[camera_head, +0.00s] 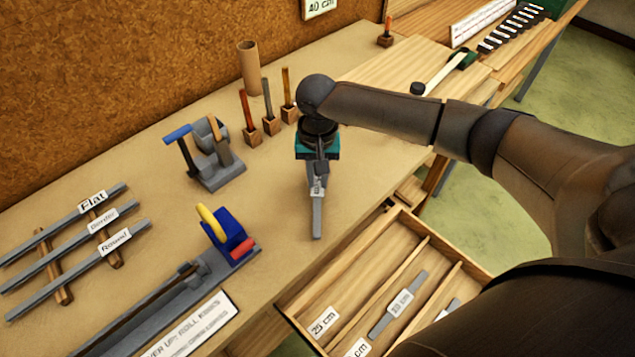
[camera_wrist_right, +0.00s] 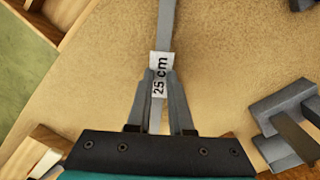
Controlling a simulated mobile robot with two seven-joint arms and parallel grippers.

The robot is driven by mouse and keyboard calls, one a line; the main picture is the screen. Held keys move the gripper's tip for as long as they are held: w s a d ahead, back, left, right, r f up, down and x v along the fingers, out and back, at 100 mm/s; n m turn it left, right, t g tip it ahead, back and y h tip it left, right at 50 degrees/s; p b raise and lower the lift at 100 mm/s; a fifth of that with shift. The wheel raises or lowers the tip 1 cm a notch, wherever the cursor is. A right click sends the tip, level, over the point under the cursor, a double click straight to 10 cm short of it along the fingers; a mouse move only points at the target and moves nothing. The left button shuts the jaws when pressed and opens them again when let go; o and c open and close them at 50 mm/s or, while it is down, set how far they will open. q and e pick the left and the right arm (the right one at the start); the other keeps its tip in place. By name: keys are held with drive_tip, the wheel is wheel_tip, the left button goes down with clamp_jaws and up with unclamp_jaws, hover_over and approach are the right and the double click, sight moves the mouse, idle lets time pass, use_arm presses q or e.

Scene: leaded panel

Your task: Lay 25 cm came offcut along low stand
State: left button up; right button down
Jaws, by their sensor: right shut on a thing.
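The 25 cm came offcut (camera_head: 317,212) is a thin grey strip with a white label, reading "25 cm" in the right wrist view (camera_wrist_right: 159,75). My right gripper (camera_head: 318,175) is shut on it near the label; the fingers (camera_wrist_right: 158,108) lie on both sides of the strip. The strip points toward the bench's front edge over bare bench top; I cannot tell its height. No stand is clearly marked as the low stand. Two wooden bars (camera_head: 62,292) at the left carry grey strips labelled Flat, Border and Round. My left gripper is not in view.
An open wooden drawer (camera_head: 352,287) with labelled compartments juts out at the front right. A grey vice (camera_head: 222,175), upright tools in wooden blocks (camera_head: 271,124) and a blue-and-yellow lever device (camera_head: 228,235) stand on the bench. A wooden piece (camera_wrist_right: 35,150) shows lower left in the wrist view.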

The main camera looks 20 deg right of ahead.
drive_tip(key=shift+f, duration=0.75)
drive_tip(key=c, duration=0.8)
unclamp_jaws()
drive_tip(key=shift+f, duration=0.15)
